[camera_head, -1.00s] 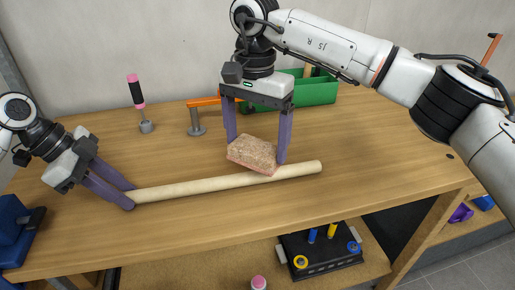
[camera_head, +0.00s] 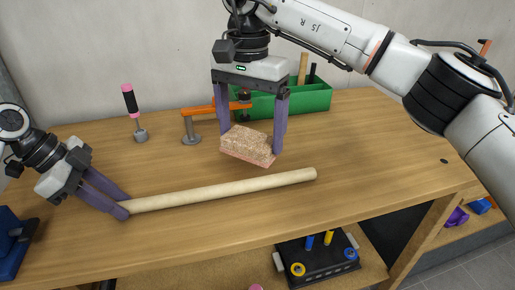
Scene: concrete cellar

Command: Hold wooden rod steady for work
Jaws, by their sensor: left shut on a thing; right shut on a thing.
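The pale wooden rod (camera_head: 225,191) lies across the workbench (camera_head: 370,160), slightly tilted up to the right in the picture. My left gripper (camera_head: 126,207) is shut on the rod's left end. My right gripper (camera_head: 250,140) is shut on a tan, rough-topped block (camera_head: 246,146) with a pinkish underside, its fingers on either side of it. The block is behind the rod in the picture and apart from it. It seems to be held above the bench.
A green bin (camera_head: 305,98) with upright items stands behind my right gripper. An orange clamp (camera_head: 203,110) and a black-and-pink-handled tool (camera_head: 131,103) stand at the back. A blue vise-like object (camera_head: 12,245) is at the left edge. A black tray (camera_head: 318,258) sits on the lower shelf. The bench's right side is clear.

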